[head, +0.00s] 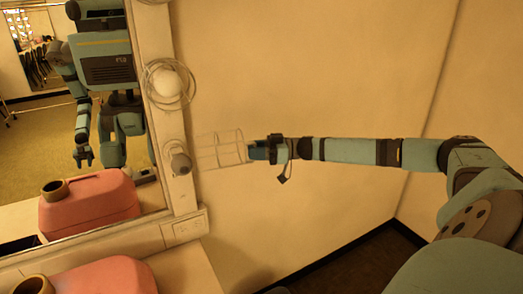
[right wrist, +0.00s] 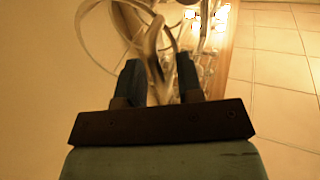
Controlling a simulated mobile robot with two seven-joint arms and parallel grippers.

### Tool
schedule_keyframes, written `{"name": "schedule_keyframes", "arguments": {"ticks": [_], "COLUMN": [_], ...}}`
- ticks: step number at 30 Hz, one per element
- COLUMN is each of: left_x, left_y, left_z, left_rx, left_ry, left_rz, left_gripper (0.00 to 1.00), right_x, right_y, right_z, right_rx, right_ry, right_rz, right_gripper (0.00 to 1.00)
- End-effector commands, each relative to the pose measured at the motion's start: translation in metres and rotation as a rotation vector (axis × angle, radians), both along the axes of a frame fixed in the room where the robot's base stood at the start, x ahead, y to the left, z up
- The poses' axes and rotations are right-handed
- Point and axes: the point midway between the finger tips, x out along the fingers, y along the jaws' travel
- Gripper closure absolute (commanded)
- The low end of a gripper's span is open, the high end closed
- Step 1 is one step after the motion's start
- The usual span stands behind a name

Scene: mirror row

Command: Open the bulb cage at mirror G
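The mirror (head: 105,215) stands at the left with a pale frame; I cannot read a letter on it. A wire bulb cage (head: 220,150) sticks out sideways from the frame, beside a lower bulb (head: 179,163) that looks uncovered. My right gripper (head: 254,150) is at the cage's free right end. In the right wrist view its two fingers (right wrist: 160,75) stand apart, with pale wire or bar parts between or beyond them; a firm hold is not visible. My left gripper is outside the head view; only its small reflection shows in the mirror.
An upper bulb (head: 168,84) has a round wire cage around it. A red jug (head: 105,278) with a brown cap stands on the counter (head: 190,262) below the mirror, and its reflection shows in the glass. The wall right of the frame is bare.

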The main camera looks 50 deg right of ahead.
Motion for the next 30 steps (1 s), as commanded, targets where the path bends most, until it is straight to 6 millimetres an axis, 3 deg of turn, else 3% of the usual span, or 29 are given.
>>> {"name": "schedule_keyframes", "arguments": {"ticks": [5,18,24,30], "left_x": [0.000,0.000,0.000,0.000], "left_y": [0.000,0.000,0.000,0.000], "left_z": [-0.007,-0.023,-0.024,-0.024], "left_rx": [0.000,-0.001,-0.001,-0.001], "left_ry": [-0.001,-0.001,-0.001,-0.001], "left_rz": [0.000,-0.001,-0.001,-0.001], "left_gripper": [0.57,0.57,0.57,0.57], "right_x": [-0.013,-0.077,-0.091,-0.093], "right_y": [-0.015,-0.083,-0.098,-0.101], "right_z": [-0.003,-0.001,0.000,0.000], "right_rx": [-0.004,-0.004,0.000,-0.001], "right_ry": [0.004,0.004,0.001,0.000], "right_rz": [-0.002,-0.001,0.000,-0.001], "right_gripper": [0.66,0.66,0.66,0.66]}}
